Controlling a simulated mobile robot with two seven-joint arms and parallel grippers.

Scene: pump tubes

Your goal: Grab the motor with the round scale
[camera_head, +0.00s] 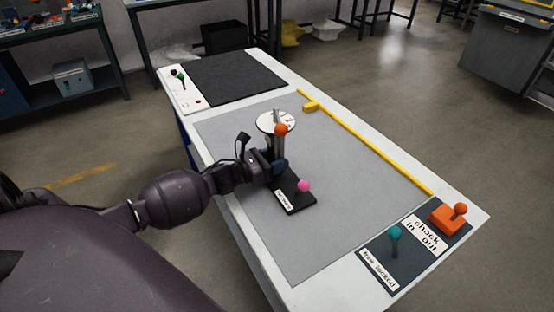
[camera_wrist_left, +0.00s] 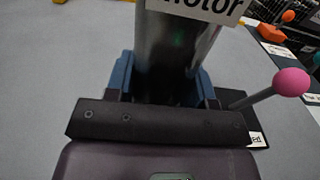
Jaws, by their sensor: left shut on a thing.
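The motor is a grey metal cylinder (camera_head: 279,147) standing upright on the grey mat, with a white round scale (camera_head: 268,122) at its top. An orange ball shows in front of the disc. In the left wrist view the motor (camera_wrist_left: 178,48) fills the upper middle and carries a white label reading "motor". My left gripper (camera_head: 276,167) is shut on the motor low on its body, with blue fingers on both sides of it. The fingertips are partly hidden by the motor. My right gripper is not in view.
A black base with a pink-ball lever (camera_head: 303,186) lies just right of my left gripper. A yellow bar (camera_head: 365,142) runs along the far edge. A teal lever (camera_head: 395,234) and an orange block (camera_head: 447,217) stand at the right end. The mat's middle right is clear.

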